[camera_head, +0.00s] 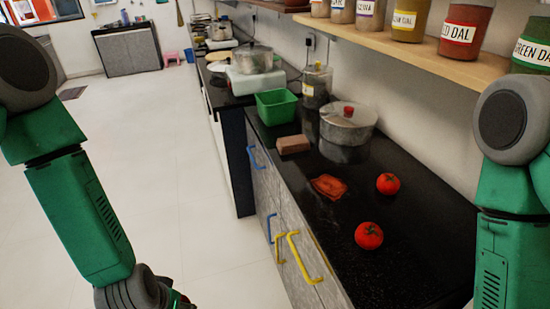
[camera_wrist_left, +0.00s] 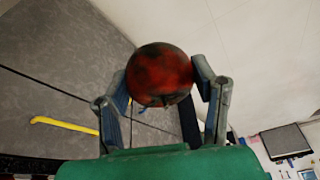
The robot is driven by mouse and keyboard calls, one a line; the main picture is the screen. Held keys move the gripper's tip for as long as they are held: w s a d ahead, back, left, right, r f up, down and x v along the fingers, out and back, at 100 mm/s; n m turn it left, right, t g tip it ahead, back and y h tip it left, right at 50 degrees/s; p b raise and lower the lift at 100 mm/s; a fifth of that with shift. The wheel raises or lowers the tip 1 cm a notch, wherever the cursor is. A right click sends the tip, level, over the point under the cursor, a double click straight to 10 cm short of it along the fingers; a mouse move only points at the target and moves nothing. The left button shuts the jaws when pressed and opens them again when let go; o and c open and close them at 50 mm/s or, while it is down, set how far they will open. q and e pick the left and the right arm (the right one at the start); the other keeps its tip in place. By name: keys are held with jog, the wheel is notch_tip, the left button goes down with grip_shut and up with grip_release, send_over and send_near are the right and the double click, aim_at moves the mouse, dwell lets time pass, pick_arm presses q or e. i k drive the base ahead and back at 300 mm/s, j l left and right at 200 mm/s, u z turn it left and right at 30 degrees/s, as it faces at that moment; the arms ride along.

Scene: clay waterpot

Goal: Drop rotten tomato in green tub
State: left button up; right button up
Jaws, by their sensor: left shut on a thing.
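The rotten tomato (camera_wrist_left: 160,75), red with dark patches, is in the left wrist view between the fingers of my left gripper (camera_wrist_left: 162,82). The gripper is shut on it, in front of a grey cabinet front.
Two clean red tomatoes (camera_head: 369,235) (camera_head: 388,183), an orange-brown cloth (camera_head: 328,187), a brown block (camera_head: 293,144) and a lidded pot (camera_head: 348,123) are on the counter (camera_head: 415,225). A shelf with jars (camera_head: 466,31) overhangs at right. Yellow handles (camera_head: 304,257) stick out from the cabinets. The floor at left is clear.

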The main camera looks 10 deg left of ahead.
aim_at(274, 121)
jog(key=i+j+z, duration=0.35)
jog(key=j, duration=0.15)
jog(key=i+j+z, duration=0.1)
jog(key=j+z, duration=0.25)
jog(key=j, duration=0.2)
jog(key=i+j+z, duration=0.1)
jog(key=j+z, duration=0.25)
jog(key=j, duration=0.2)
jog(key=j+z, duration=0.35)
jog(key=j, duration=0.25)
